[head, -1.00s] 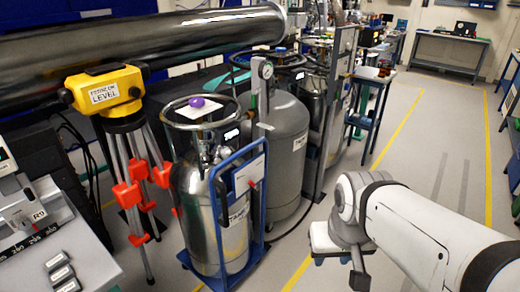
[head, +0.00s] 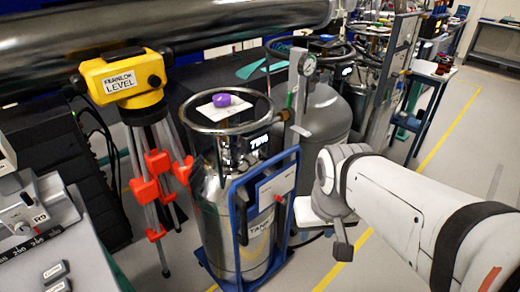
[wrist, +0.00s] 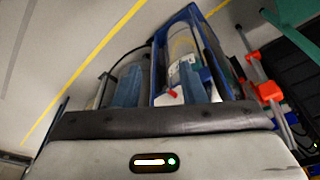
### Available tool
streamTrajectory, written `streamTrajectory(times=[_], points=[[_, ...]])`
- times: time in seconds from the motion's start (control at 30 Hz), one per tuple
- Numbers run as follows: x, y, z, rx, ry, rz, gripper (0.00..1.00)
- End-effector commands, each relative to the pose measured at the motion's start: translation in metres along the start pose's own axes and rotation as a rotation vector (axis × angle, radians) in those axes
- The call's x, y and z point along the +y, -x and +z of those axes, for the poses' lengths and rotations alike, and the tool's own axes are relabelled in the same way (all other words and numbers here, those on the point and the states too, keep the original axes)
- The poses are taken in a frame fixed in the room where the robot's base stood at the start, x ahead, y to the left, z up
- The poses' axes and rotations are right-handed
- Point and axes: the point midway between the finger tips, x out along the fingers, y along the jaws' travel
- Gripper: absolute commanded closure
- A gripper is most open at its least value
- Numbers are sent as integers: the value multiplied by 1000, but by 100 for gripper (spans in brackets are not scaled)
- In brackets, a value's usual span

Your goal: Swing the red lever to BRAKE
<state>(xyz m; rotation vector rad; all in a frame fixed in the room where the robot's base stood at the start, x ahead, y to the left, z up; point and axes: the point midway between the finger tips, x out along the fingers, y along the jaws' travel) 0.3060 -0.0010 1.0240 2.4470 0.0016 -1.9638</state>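A small red lever (head: 279,198) sits on the white panel of a blue cart (head: 237,222) that carries a silver tank (head: 212,215). In the wrist view the red lever (wrist: 173,94) shows near the middle, on the cart beyond my gripper's body. No BRAKE marking is readable. My gripper (head: 330,225) is to the right of the cart, and looks apart from the lever in the head view. Its fingertips cannot be made out, so I cannot tell whether it is open or shut.
A yellow level (head: 122,82) stands on a red-jointed tripod (head: 155,185) left of the tank. A purple object (head: 221,100) lies on top of the tank. A grey tank (head: 320,112) stands behind it. A console (head: 40,225) is at left.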

Motion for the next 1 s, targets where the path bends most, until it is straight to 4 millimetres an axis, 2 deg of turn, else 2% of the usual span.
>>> streamTrajectory(times=[0.33, 0.47, 0.57, 0.7, 0.8, 1.0], points=[[0, -1, 0, 2, 0, 1, 63], [6, -17, -11, 46, 12, 30, 63], [18, -45, -36, 139, 45, 86, 63], [53, -93, -86, 338, 144, 192, 63], [71, -124, -122, 490, 247, 247, 63], [86, -179, -176, 784, 483, 289, 63]])
